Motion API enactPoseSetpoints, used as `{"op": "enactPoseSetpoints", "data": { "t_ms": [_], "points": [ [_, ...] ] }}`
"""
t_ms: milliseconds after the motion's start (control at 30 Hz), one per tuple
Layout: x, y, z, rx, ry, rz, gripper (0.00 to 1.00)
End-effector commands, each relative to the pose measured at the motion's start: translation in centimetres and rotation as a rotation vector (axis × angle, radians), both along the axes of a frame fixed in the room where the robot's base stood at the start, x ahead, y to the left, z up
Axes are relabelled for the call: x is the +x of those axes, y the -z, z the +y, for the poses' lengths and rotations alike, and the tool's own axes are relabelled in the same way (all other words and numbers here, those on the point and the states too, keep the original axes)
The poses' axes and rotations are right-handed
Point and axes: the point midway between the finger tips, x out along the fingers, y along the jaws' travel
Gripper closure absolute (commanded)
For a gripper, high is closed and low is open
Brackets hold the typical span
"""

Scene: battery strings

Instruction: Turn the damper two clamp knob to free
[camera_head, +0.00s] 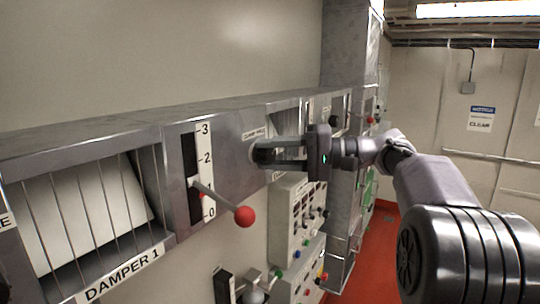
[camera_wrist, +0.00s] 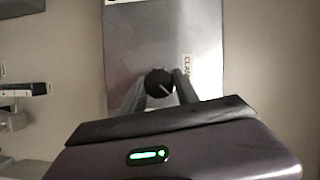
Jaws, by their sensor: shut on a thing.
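A round black knob (camera_wrist: 157,80) with a pale pointer line sits on a grey metal panel (camera_wrist: 135,40) in the wrist view. The line points to the lower right. A partly covered label beginning "CLAM" (camera_wrist: 187,64) is just right of the knob. My gripper (camera_wrist: 160,90) has one finger on each side of the knob and is shut on it. In the head view my gripper (camera_head: 262,153) reaches in from the right to the duct face, right of the damper 1 lever.
The damper 1 lever with a red ball (camera_head: 244,216) sticks out beside its 0 to 3 scale (camera_head: 205,170). The barred damper 1 opening (camera_head: 80,215) is at the left. Control boxes with buttons (camera_head: 297,225) hang below the duct. Red floor (camera_head: 385,255) is clear.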

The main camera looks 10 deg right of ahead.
Motion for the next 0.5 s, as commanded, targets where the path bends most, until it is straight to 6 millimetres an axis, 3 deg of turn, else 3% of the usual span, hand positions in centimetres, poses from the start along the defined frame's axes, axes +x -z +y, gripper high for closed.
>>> {"op": "enactPoseSetpoints", "data": {
  "t_ms": [333, 367, 467, 500],
  "points": [
    [-0.01, -0.07, 0.00, 0.003, 0.000, 0.001, 1.00],
    [-0.01, -0.07, 0.00, 0.003, 0.000, 0.001, 0.62],
    [-0.01, -0.05, 0.00, 0.002, 0.000, 0.001, 0.43],
    [-0.01, -0.04, 0.00, 0.002, 0.000, 0.001, 0.43]
  ]
}}
